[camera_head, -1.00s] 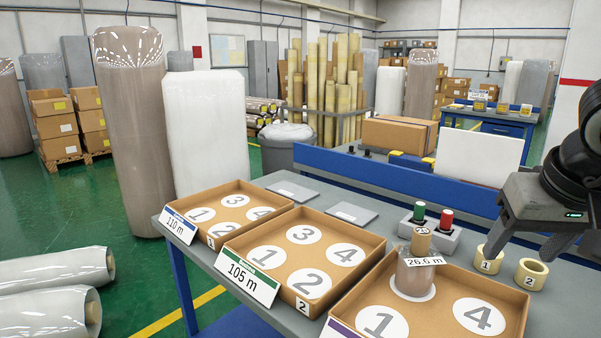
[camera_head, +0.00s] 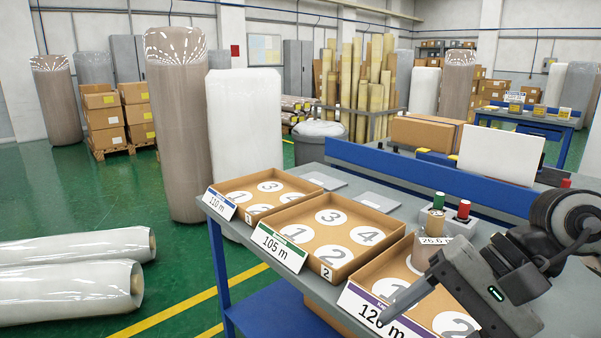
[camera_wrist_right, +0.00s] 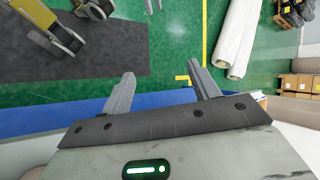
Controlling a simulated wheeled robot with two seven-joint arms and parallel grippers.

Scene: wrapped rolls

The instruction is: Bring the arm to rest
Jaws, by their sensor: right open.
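My right gripper (camera_head: 408,298) is at the lower right of the head view, in front of and above the third tray. One finger shows clearly there, pointing down and left. In the right wrist view, its two fingers (camera_wrist_right: 161,72) are spread apart with nothing between them. Beyond the fingers lie green floor and a blue strip. A short wrapped roll (camera_head: 431,258) with a "26.6 m" label stands in the third tray (camera_head: 367,272), partly hidden by my gripper. My left gripper is not in view.
A 105 m tray (camera_head: 290,238) and a 110 m tray (camera_head: 226,188) sit empty on the grey table. A green-topped (camera_head: 438,200) and a red-topped (camera_head: 463,209) item stand behind the third tray. Long wrapped rolls (camera_head: 70,292) lie on the floor at left.

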